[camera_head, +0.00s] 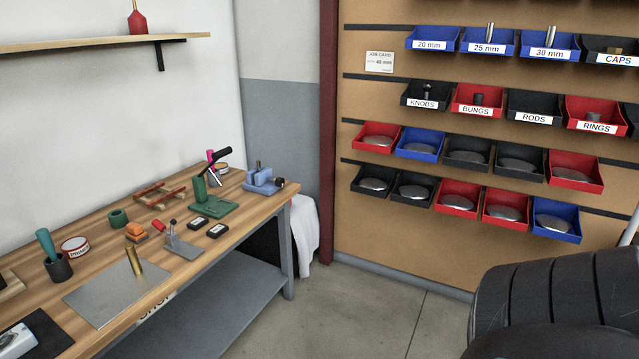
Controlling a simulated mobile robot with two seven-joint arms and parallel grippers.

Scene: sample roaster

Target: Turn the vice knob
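A small blue vice (262,179) stands on the far right end of the wooden workbench (222,228). A dark knob (279,183) is at the vice's right side, close to the bench's end. The knob is small in the view, and I cannot tell how far it is turned. Neither my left gripper nor my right gripper is in view, and nothing touches the vice.
A green press (208,203) with a black lever stands left of the vice. Dark blocks (217,230), a metal plate (115,288) and several tools lie along the bench. Labelled bins (481,99) hang on the right wall. Open floor (385,310) lies right of the bench.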

